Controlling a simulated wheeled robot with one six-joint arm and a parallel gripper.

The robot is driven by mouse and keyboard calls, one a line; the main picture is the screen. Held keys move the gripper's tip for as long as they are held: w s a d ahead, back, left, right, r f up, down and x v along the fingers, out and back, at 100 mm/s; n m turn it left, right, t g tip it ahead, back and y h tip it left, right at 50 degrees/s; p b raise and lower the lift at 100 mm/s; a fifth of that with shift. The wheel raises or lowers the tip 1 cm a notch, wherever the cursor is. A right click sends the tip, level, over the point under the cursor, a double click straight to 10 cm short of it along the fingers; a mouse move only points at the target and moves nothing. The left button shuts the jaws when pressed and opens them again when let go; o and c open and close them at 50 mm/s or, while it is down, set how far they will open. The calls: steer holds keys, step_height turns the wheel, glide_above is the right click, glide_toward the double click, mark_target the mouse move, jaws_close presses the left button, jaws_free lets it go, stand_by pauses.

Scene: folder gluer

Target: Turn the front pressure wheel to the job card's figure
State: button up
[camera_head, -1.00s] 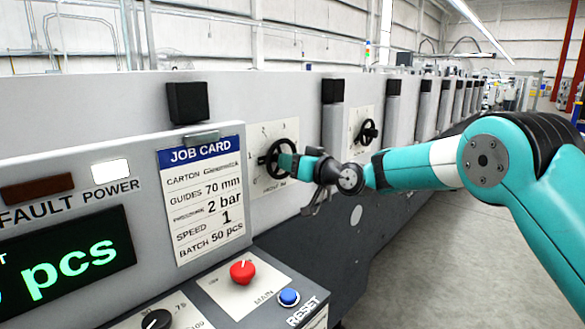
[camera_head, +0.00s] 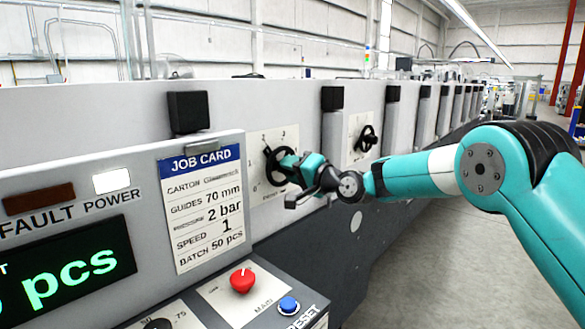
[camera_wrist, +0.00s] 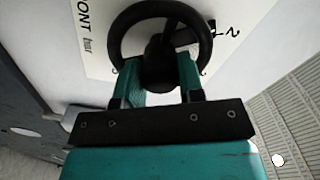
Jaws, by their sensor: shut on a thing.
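The front pressure wheel is a black handwheel (camera_head: 274,166) on a white scale plate (camera_head: 290,136) on the machine's side, just right of the job card. My gripper (camera_head: 290,168) is shut on it. In the wrist view my gripper's teal fingers (camera_wrist: 160,82) sit on both sides of the hub of the black wheel (camera_wrist: 118,32); the plate there reads "FRONT" and "bar". The job card (camera_head: 203,205) shows guides 70 mm, pressure 2 bar, speed 1 and batch 50 pcs.
A second black handwheel (camera_head: 366,139) is on its own plate farther right. Below the card, a panel carries a red knob (camera_head: 242,280), a blue reset button (camera_head: 289,305) and a black dial. A green display (camera_head: 70,265) is at left. Open floor lies right of the machine.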

steer(key=shift+m, duration=0.8)
steer(key=o, duration=0.9)
steer(key=shift+d, duration=0.1)
steer(key=b+v, duration=0.5)
steer(key=v, duration=1.2)
steer(key=shift+s+d, duration=0.15)
steer(key=shift+s, duration=0.05)
